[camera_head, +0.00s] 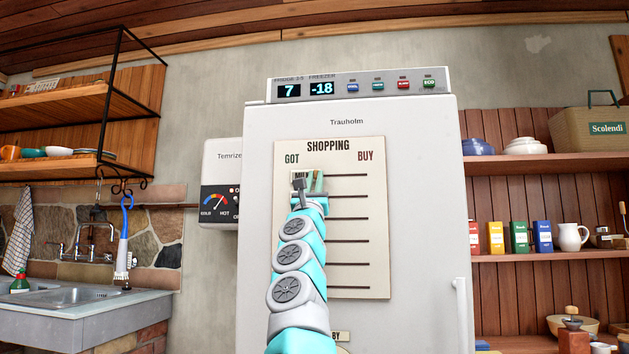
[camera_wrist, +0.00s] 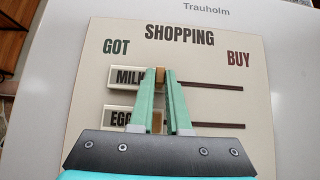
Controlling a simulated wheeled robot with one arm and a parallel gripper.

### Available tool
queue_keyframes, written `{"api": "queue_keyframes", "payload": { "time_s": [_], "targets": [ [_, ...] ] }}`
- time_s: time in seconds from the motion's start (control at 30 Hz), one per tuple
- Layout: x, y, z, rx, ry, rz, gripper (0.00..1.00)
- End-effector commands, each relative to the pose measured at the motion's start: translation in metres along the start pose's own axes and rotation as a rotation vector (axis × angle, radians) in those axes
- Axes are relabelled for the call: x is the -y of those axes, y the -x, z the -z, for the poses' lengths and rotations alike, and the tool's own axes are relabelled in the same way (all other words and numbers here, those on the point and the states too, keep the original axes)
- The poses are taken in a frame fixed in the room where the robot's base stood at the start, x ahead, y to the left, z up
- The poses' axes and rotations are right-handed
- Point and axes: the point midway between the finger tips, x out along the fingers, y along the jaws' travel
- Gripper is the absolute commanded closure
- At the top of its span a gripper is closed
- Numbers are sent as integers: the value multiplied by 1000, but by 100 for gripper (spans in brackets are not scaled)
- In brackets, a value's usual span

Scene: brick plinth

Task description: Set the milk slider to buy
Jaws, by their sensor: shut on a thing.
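The shopping board (camera_head: 360,240) hangs on the white fridge door, with GOT at left and BUY at right. The milk slider, a pale tile marked MILK (camera_wrist: 125,77), sits at the left, GOT end of the top track (camera_wrist: 210,86). Its small wooden knob (camera_wrist: 160,73) is between my fingertips. My gripper (camera_wrist: 161,76) is shut on this knob, and the fingers cover part of the tile. In the head view my gripper (camera_head: 316,180) is at the top row, and the milk tile (camera_head: 301,174) shows partly behind it.
Just below, the egg slider (camera_wrist: 121,117) is also at the GOT end, partly covered by my gripper. Several more tracks run below; my arm hides their left ends. The top track to the right is clear. The fridge handle (camera_head: 461,310) stands at lower right.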

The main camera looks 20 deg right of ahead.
Motion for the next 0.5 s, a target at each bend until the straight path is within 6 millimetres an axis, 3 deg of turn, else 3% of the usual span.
{"api": "queue_keyframes", "payload": {
  "time_s": [0.13,0.33,0.5],
  "targets": [
    [29,2,1,1,0,5,100],
    [88,1,-2,5,-2,9,100],
    [116,0,-1,2,-1,4,100]
  ]
}}
